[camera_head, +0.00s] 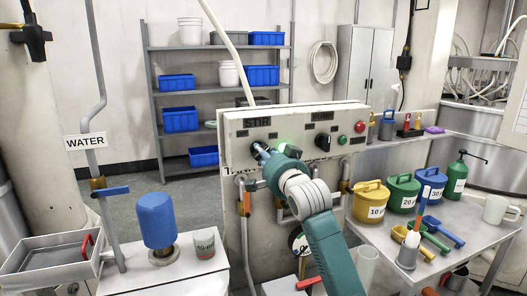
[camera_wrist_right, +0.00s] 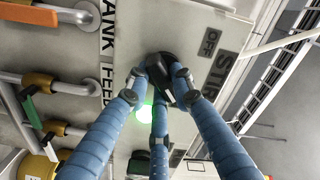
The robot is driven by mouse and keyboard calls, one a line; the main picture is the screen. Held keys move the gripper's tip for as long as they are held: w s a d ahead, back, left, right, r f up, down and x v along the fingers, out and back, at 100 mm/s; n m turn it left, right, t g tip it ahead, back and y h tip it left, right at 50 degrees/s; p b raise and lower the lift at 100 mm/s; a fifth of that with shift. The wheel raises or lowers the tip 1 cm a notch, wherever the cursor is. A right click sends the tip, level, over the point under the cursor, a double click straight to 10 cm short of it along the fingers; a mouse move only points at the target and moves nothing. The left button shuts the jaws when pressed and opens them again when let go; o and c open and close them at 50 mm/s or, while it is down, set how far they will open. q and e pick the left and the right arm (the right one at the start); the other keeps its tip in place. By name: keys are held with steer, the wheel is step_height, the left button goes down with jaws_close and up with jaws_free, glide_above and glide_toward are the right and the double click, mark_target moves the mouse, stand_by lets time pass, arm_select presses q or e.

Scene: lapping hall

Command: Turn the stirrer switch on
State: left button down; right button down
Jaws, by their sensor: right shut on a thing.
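The stirrer switch is a black knob (camera_wrist_right: 163,72) on the control panel (camera_head: 232,152), beside an OFF plate (camera_wrist_right: 210,42) and a STIR label (camera_wrist_right: 218,76). My right gripper (camera_wrist_right: 160,75) has its blue fingers closed around this knob. In the head view the right gripper (camera_head: 260,152) reaches the panel's left part below the STIR label and mostly hides the knob. The knob's exact pointing is hard to tell. A green lamp (camera_wrist_right: 145,112) glows next to the fingers. My left gripper is not in view.
The panel also bears another black knob (camera_head: 323,141), a green button (camera_head: 342,140) and a red button (camera_head: 360,126). Pipes with coloured valve handles run below it. A side table (camera_head: 450,235) with lidded pots stands right; a blue-topped vessel (camera_head: 156,220) stands left.

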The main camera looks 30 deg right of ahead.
steer(key=shift+m+p, duration=0.5)
steer(key=shift+m, duration=0.5)
steer(key=c, duration=1.5)
jaws_free()
steer(key=v, duration=1.2)
steer(key=shift+f, duration=0.15)
